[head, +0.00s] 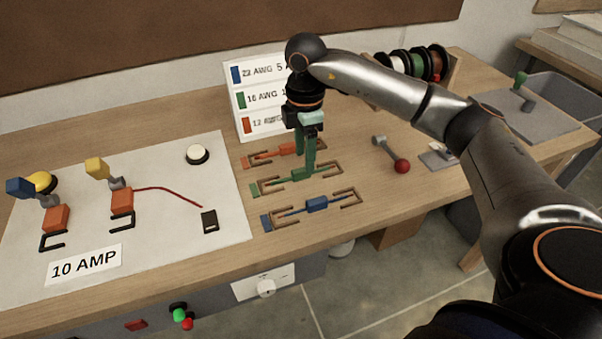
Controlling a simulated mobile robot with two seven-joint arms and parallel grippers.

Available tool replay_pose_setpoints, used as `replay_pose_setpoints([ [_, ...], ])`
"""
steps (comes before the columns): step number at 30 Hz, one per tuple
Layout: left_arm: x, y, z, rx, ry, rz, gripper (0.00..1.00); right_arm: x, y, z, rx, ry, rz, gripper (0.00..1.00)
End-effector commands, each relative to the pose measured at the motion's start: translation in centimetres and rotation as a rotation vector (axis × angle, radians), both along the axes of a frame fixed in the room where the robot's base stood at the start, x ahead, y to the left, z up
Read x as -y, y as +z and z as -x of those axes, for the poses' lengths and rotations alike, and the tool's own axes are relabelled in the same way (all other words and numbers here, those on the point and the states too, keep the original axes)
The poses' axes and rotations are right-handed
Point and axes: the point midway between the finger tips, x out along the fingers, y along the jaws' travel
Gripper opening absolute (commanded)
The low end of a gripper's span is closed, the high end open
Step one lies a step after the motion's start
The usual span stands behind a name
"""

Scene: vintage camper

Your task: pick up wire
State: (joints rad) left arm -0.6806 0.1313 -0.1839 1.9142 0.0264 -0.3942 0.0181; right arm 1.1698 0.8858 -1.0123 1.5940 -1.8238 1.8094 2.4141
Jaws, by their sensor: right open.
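Three short wires lie on the wooden table, each in a brown bracket holder: an orange wire (287,150) at the back, a green wire (283,181) in the middle and a blue wire (317,204) at the front. My right gripper (309,172) points down over the middle holder, its green fingers at the green wire. It is open. The fingers partly hide the green wire, and I cannot tell whether they touch it. My left gripper is not in view.
A gauge chart (240,97) stands behind the wires. At left, a white panel (165,270) carries switches, a red lead (167,190) and a "10 AMP" label (84,264). A red-knobbed lever (401,166) is right of the wires. Wire spools (418,64) stand behind my right arm.

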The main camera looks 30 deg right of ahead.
Motion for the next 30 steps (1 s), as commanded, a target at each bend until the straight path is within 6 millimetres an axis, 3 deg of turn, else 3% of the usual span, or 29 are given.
replay_pose_setpoints([
  [7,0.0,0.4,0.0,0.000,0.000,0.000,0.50,-0.6,-3.5,-0.3,-0.004,0.001,0.000,0.59],
  [16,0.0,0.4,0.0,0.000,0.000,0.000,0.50,-0.6,-4.1,-0.4,-0.002,0.001,0.000,0.59],
  [30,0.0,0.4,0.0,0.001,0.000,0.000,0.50,-0.6,-4.0,-0.4,-0.002,0.001,0.000,0.07],
])
